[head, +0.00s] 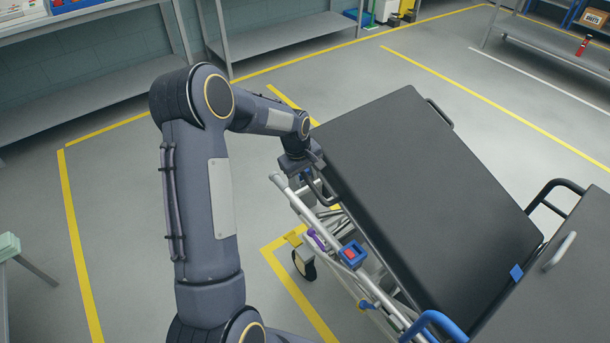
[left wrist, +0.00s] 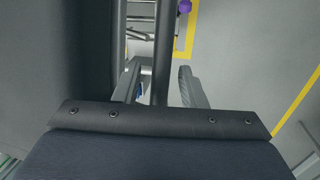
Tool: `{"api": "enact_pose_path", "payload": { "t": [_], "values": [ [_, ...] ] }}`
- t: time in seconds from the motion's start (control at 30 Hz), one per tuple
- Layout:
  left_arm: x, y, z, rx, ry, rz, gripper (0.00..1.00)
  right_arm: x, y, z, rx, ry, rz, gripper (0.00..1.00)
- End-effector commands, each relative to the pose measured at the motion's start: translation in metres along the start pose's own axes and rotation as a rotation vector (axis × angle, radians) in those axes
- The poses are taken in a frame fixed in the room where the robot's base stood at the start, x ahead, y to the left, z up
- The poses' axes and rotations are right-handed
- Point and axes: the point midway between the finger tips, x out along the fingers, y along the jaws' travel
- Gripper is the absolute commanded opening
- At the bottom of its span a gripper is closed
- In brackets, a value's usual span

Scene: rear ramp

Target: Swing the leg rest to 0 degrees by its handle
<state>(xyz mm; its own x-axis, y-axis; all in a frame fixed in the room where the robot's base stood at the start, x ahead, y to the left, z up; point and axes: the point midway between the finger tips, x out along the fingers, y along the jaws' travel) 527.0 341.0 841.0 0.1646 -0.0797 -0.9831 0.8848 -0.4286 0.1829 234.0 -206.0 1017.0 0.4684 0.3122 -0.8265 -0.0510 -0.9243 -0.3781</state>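The leg rest (head: 425,195) is a large black padded panel on a wheeled stretcher, and it looks tilted relative to the silver frame beneath it. A dark bar handle (head: 324,192) sits on its left edge. My left gripper (head: 309,167) is at this handle, partly hidden by my wrist. In the left wrist view the gripper's two grey fingers (left wrist: 160,68) are apart, with the dark handle bar (left wrist: 162,42) between them. My right gripper is not in view.
The stretcher's other black section (head: 575,275) adjoins at the right, with a side rail (head: 560,185). A red and blue control (head: 352,254) sits on the silver side frame (head: 300,203). Shelving stands along the back wall.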

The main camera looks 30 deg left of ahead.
Motion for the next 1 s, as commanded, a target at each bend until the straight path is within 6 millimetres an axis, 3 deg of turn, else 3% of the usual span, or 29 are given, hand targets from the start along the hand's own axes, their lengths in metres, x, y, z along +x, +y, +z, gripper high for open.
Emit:
{"api": "enact_pose_path", "payload": {
  "t": [0.03, 0.3, 0.6, 0.73, 1.0],
  "values": [
    [0.0, 0.0, 0.0, 0.0, 0.0, 0.0, 0.34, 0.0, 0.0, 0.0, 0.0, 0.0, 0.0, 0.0],
    [0.0, 0.0, 0.0, 0.001, 0.0, 0.0, 0.0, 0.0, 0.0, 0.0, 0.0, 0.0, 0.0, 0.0],
    [0.005, -0.002, -0.002, -0.001, -0.007, -0.002, 0.0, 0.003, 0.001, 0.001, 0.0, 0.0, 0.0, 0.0],
    [0.033, -0.007, -0.01, -0.013, -0.047, -0.004, 0.0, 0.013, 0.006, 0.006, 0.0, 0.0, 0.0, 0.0],
    [0.114, -0.023, -0.025, -0.037, -0.186, 0.005, 0.0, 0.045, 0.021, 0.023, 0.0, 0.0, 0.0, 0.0]
  ]
}}
